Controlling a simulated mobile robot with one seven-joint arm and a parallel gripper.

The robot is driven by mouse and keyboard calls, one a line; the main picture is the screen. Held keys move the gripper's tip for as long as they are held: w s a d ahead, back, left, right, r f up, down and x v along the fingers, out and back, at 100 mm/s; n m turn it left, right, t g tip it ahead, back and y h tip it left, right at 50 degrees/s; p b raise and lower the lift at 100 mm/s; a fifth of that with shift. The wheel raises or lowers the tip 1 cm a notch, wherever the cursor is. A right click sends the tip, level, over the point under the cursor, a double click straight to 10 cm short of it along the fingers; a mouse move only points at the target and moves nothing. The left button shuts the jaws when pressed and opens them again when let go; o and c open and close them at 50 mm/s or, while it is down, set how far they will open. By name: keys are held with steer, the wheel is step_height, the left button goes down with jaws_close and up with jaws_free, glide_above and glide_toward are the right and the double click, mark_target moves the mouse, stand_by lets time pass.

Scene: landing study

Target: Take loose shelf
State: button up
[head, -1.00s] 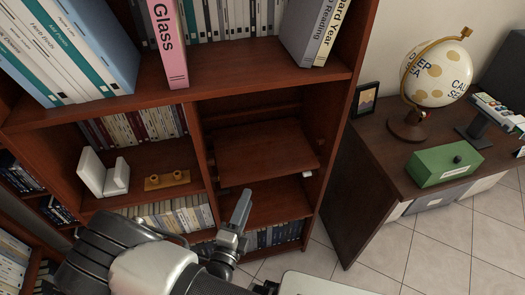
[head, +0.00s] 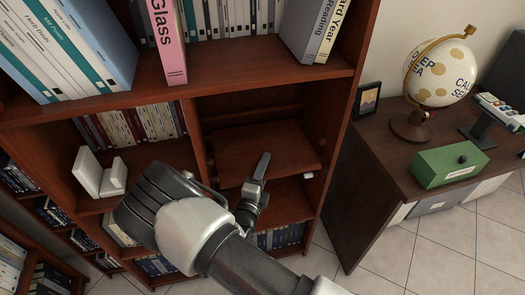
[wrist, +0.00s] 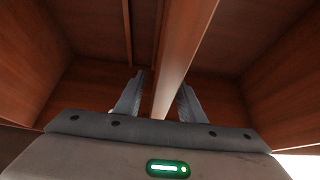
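The loose shelf (head: 285,140) is a reddish-brown board in the right bay of the bookcase. It looks a little askew, its front edge apart from the small light support (head: 307,175) at the right side wall. My gripper (head: 263,165) is at its front edge, and the arm comes in from below. In the wrist view the board's front edge (wrist: 185,50) runs between the two fingers of my gripper (wrist: 160,95). The fingers are apart, with gaps visible beside the board. The rear of the shelf and its left support are hidden.
The bookcase (head: 225,85) has large binders above and rows of books left and below. White bookends (head: 98,172) stand in the left bay. At right a desk (head: 345,200) holds a globe (head: 440,80) and a green box (head: 448,165). Tiled floor lies clear in front.

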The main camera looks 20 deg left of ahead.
steer(key=shift+w+a, duration=0.1)
steer(key=shift+w, duration=0.7)
jaws_close()
stand_by(0.7)
steer(key=shift+r, duration=0.15)
